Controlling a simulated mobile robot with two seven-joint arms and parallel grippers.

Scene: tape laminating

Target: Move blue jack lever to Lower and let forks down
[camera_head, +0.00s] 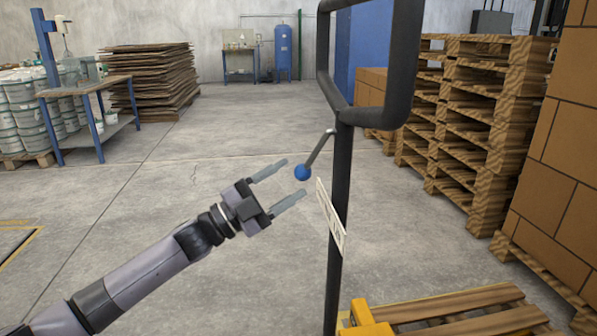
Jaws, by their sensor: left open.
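The pallet jack's blue lever knob (302,172) sits at the lower end of a short grey lever (319,148). The lever slants down and left from the black handle post (341,190). A white label plate (330,216) is on the post below the knob; its text is not legible. My left gripper (287,180) is open and empty, with its two fingers pointing right toward the knob. The knob appears near the fingertips; I cannot tell whether they touch. The jack's yellow body (364,318) shows at the bottom; the forks are not clearly visible. My right gripper is not in view.
A wooden pallet (470,305) lies by the jack at the lower right. Stacked pallets (480,120) and cardboard boxes (560,160) line the right side. A blue-legged table (85,90) and white buckets (30,115) stand at the left. The middle floor is clear.

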